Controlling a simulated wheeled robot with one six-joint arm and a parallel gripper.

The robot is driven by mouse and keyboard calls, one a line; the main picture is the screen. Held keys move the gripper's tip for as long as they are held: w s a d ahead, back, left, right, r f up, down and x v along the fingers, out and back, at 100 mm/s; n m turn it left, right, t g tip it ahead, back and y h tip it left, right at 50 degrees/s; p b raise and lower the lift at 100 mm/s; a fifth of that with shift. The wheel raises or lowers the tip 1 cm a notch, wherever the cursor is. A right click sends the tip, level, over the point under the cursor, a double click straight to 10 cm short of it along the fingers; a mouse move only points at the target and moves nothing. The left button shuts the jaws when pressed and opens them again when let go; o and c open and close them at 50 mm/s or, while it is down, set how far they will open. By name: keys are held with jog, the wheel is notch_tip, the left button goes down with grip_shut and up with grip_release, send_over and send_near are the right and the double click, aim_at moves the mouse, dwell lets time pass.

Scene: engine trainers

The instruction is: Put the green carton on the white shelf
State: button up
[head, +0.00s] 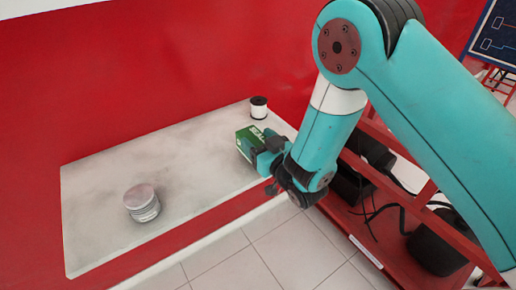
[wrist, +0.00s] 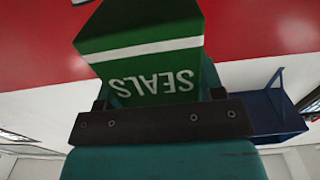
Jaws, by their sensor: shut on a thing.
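The green carton (head: 249,142) is in the jaws of my gripper (head: 260,152), over the right end of the white shelf (head: 195,160) in the head view. I cannot tell whether its underside touches the shelf or hangs just above it. In the wrist view the carton (wrist: 140,45) shows a white stripe and the word SEALS upside down, close in front of the dark jaw bar of my gripper (wrist: 160,118). The gripper hides part of the carton in the head view.
A round jar with a pinkish lid (head: 142,203) stands on the shelf's left part. A small black-and-white container (head: 258,107) stands behind the carton near the back edge. The shelf's middle is clear. A red rack (head: 350,215) with black equipment is at right. A red wall (head: 130,85) rises behind.

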jog(key=shift+f, duration=1.1)
jog(key=shift+f, duration=0.15)
jog(key=o, duration=1.3)
jog(key=shift+o, duration=0.2)
